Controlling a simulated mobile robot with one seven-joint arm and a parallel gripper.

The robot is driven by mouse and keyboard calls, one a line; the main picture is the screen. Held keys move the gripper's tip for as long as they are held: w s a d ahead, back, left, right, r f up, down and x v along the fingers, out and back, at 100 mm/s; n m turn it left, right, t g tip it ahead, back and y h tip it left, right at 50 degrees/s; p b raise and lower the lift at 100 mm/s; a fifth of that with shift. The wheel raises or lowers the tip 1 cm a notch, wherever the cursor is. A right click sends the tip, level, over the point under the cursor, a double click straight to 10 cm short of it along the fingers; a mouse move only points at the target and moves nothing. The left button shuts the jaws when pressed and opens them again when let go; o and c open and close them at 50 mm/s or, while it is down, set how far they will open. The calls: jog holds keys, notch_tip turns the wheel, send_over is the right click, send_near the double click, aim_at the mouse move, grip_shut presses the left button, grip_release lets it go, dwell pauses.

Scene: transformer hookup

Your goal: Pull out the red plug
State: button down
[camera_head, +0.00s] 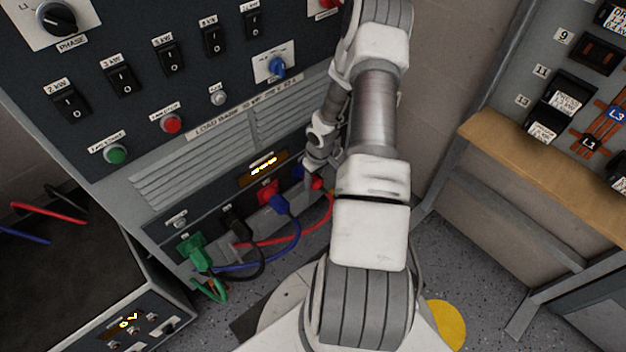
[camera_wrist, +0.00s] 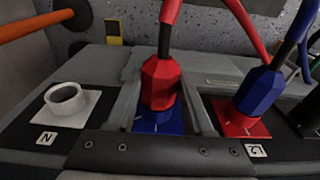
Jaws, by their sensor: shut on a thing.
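The red plug (camera_wrist: 162,85) stands upright in the wrist view on a blue socket (camera_wrist: 158,122), with a red cable leaving its top. It looks seated, though the contact is partly hidden. My gripper (camera_wrist: 163,100) has one finger on each side of the red plug and is shut on it. In the head view the red plug (camera_head: 317,183) is small, at the lower right of the load bank panel, beside my gripper (camera_head: 312,172), which is partly hidden by my arm.
A blue plug (camera_wrist: 258,93) sits in a red socket (camera_wrist: 243,122) close on the right. An empty white socket (camera_wrist: 66,105) marked N is on the left. Black (camera_head: 238,222) and green (camera_head: 192,248) plugs stand farther along the row. Looped cables hang in front of the panel.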

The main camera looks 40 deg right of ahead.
jog(key=shift+s+a+f+h+b, duration=0.2)
jog(key=shift+f+h+b, duration=0.15)
jog(key=shift+b, duration=0.2)
jog(key=shift+w+r+h+b, duration=0.1)
jog(key=shift+r+h+b, duration=0.05)
jog(key=shift+h+b, duration=0.2)
jog(key=shift+s+a+h, duration=0.1)
jog(key=shift+s+h, duration=0.15)
jog(key=shift+h, duration=0.05)
jog(key=shift+w+h, duration=0.1)
jog(key=shift+h, duration=0.9)
jog(key=shift+n+h, duration=0.3)
jog(key=shift+h, duration=0.7)
jog(key=shift+w+t+h, duration=0.1)
jog(key=shift+t+h, duration=0.2)
jog(key=shift+h, duration=0.1)
jog(key=shift+w+r, duration=0.1)
